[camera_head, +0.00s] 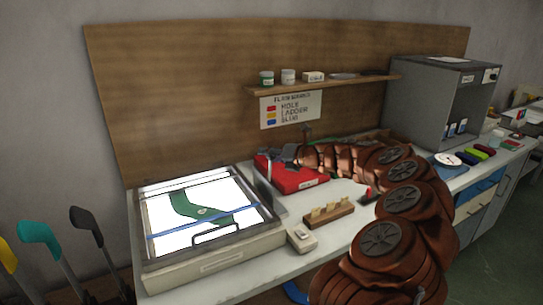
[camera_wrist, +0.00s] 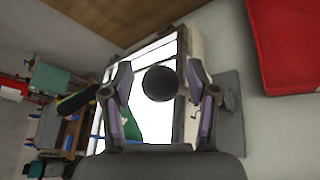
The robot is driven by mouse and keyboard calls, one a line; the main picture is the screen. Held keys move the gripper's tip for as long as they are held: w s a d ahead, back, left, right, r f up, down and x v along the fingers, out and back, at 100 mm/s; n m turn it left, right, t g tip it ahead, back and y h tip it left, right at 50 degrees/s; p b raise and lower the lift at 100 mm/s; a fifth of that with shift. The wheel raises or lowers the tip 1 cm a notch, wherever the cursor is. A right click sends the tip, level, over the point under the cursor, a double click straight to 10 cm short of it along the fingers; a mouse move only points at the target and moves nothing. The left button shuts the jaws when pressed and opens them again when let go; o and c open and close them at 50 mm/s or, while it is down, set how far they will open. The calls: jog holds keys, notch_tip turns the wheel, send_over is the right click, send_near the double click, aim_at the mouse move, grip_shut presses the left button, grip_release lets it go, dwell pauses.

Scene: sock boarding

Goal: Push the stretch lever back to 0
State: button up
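My gripper (camera_head: 288,154) is at the right of the light box (camera_head: 160,267), above the grey lever base (camera_head: 275,204). In the wrist view its two fingers (camera_wrist: 160,72) are spread apart. A round black knob (camera_wrist: 160,84), apparently the top of the stretch lever, shows between them with a gap on each side. The lever's shaft and scale cannot be read. A green sock form (camera_head: 200,209) lies on the lit white panel; part of it shows in the wrist view (camera_wrist: 131,125).
A red box (camera_head: 292,176) stands close to the right of my gripper. A wooden block with pegs (camera_head: 327,215) and a small beige box (camera_head: 301,239) sit in front. A shelf (camera_head: 325,82) hangs behind, with a grey cabinet (camera_head: 416,100) at right.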

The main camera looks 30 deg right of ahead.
grip_shut()
jog(key=shift+w+r+p, duration=0.15)
jog(key=shift+p, duration=0.4)
jog(key=p, duration=0.1)
jog(key=w+p, duration=0.1)
jog(key=p, duration=0.1)
jog(key=shift+r+g, duration=0.2)
jog(key=shift+g, duration=0.1)
jog(key=w+d+f+p, duration=0.1)
jog(key=w+f+p, duration=0.1)
jog(key=w+p, duration=0.7)
jog(key=shift+w+f+g, duration=0.3)
jog(key=shift+w+g, duration=0.1)
jog(key=shift+d+f+h, duration=0.1)
jog(key=shift+h, duration=0.2)
